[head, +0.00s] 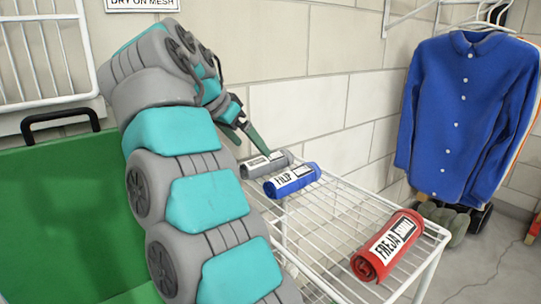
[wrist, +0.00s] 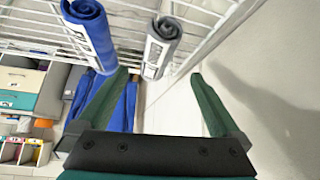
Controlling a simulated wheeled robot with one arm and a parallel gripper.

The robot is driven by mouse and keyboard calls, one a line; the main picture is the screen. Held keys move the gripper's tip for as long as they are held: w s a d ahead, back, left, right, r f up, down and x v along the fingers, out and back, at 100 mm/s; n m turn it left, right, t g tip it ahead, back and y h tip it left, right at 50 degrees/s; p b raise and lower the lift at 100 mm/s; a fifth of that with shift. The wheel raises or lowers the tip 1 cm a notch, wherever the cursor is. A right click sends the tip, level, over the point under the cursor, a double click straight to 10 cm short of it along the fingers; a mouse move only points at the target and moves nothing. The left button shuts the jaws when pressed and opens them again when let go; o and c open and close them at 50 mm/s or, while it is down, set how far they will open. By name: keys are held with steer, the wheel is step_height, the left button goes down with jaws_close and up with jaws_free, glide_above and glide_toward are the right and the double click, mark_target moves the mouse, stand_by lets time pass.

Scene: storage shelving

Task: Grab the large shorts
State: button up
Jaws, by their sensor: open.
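Three rolled garments with white name labels lie on a white wire rack (head: 335,215): a grey roll (head: 266,164) at the far end, a blue roll (head: 292,180) beside it, and a red roll (head: 387,246) marked FREJA at the near end. I cannot tell from the labels which is the large shorts. My gripper (head: 247,133) is open and empty, just above and behind the grey roll. In the wrist view, the grey roll (wrist: 163,47) shows ahead between my green fingertips (wrist: 158,76), and the blue roll (wrist: 90,32) is to its left.
A light block wall (head: 320,110) runs close behind the rack. A blue shirt (head: 465,115) hangs on the right, with shoes (head: 445,217) below. A green bin (head: 55,215) stands at the left, under a white wire grid (head: 45,55). The rack is bare between the blue and red rolls.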

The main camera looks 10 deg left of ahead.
mark_target(263, 158)
steer(key=shift+b+x, duration=0.55)
steer(key=shift+x, duration=0.55)
steer(key=shift+d+x, duration=0.15)
steer(key=shift+x, duration=1.2)
steer(key=shift+d+x, duration=0.15)
steer(key=shift+x, duration=1.15)
steer(key=shift+r, duration=0.1)
steer(key=shift+c, duration=0.2)
steer(key=c, duration=1.4)
steer(key=shift+r+b, duration=0.2)
steer(key=shift+b, duration=0.1)
steer(key=shift+c, duration=0.3)
